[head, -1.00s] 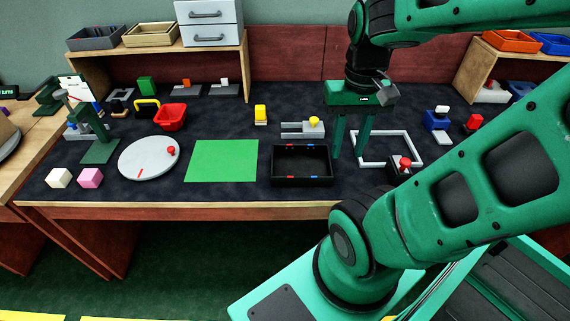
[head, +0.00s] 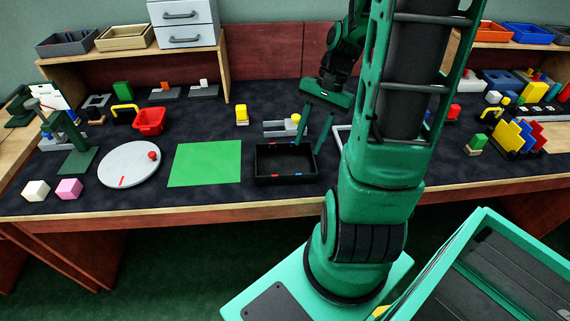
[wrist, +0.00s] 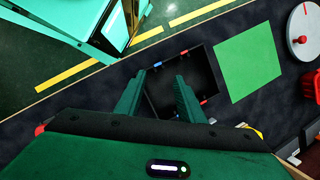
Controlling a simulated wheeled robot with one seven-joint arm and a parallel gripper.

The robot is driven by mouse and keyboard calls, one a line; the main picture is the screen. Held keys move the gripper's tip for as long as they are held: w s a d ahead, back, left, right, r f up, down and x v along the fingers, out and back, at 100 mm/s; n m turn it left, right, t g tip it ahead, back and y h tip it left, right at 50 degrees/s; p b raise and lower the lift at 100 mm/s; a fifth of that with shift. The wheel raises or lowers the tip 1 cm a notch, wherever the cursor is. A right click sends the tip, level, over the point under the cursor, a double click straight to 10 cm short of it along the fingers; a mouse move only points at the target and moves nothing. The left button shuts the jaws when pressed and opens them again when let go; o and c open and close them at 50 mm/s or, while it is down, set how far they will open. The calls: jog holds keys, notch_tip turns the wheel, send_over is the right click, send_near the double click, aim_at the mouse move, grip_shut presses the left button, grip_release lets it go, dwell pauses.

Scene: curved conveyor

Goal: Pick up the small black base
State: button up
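No small black base shows clearly now. A small black block with a red knob, seen earlier at the front right, is behind my arm in the head view; I cannot tell if it is the base named. A red spot (wrist: 40,130) peeks out beside my gripper's body in the wrist view. My gripper (head: 311,143) is open and empty, tilted, near the right end of the open black tray (head: 287,181). In the wrist view, the fingers of my gripper (wrist: 158,76) are spread, with the tray (wrist: 207,62) beyond them.
A green mat (head: 205,163) and a white turntable (head: 128,165) with a red knob lie left of the tray. A grey fixture with a yellow knob (head: 295,118) stands behind it. A white frame (head: 341,137) is mostly hidden by my arm. Several coloured parts crowd the right.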

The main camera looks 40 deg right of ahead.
aim_at(277, 148)
jog(key=w+d+f+m+y, duration=0.1)
jog(key=w+d+f+m+t+y, duration=0.1)
jog(key=f+m, duration=0.1)
jog(key=w+d+f+m+t+y, duration=0.1)
jog(key=f+m, duration=0.1)
jog(key=shift+w+d+f+y, duration=0.2)
jog(key=shift+w+y, duration=0.1)
jog(key=shift+w, duration=0.1)
jog(key=d+m+t+y, duration=0.1)
jog(key=m, duration=0.1)
jog(key=w+d+f+m+t+y, duration=0.1)
jog(key=d+t, duration=0.1)
jog(key=w+d+f+m+t, duration=0.1)
jog(key=m, duration=0.1)
jog(key=shift+d+f+m+t+y, duration=0.1)
jog(key=shift+d+m+t+y, duration=0.1)
jog(key=shift+m+t+y, duration=0.15)
jog(key=shift+d+m+t+y, duration=0.35)
jog(key=shift+d+m+t, duration=0.05)
jog(key=shift+m+t, duration=0.05)
jog(key=shift+w, duration=0.15)
jog(key=x, duration=1)
jog(key=shift+w+a, duration=0.1)
jog(key=shift+w, duration=0.25)
grip_shut()
